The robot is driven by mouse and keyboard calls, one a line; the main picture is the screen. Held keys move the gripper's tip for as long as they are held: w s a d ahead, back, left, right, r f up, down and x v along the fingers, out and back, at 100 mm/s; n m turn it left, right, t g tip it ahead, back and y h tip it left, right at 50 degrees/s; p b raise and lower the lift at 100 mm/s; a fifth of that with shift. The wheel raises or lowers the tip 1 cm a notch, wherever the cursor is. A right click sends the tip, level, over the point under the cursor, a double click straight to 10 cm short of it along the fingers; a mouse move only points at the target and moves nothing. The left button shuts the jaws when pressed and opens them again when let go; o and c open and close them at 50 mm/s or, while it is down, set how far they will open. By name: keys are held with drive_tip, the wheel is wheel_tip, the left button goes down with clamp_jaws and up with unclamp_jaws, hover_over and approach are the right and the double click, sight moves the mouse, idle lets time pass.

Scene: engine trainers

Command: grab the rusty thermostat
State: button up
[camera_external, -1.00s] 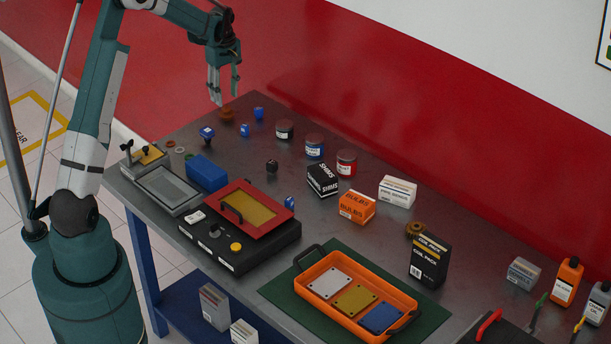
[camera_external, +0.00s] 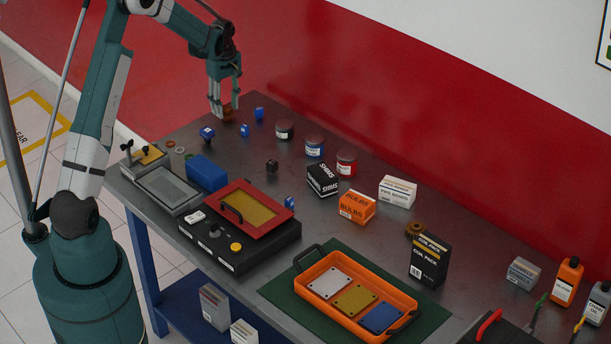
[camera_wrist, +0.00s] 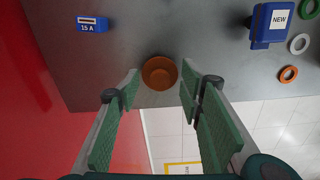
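The rusty thermostat (camera_external: 228,114) is a small round orange-brown piece at the far left corner of the dark metal table. It also shows in the wrist view (camera_wrist: 159,73), dish-like, near the table's edge. My gripper (camera_external: 226,108) points down at it with its fingers on either side in the external view. In the wrist view my gripper (camera_wrist: 159,83) is open, its green pads apart, with the thermostat centred just beyond and between the fingertips. I see no clear contact. The fingers partly hide the thermostat in the external view.
A blue 15 A fuse (camera_wrist: 92,24) and a blue block labelled NEW (camera_wrist: 271,24) lie near the thermostat, with small rings (camera_wrist: 288,74) to the right. Another brown round part (camera_external: 414,230) lies beside the black coil pack box (camera_external: 430,260). The table edge is close by.

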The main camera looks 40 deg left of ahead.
drive_tip(key=shift+f, duration=1.25)
drive_tip(key=c, duration=0.6)
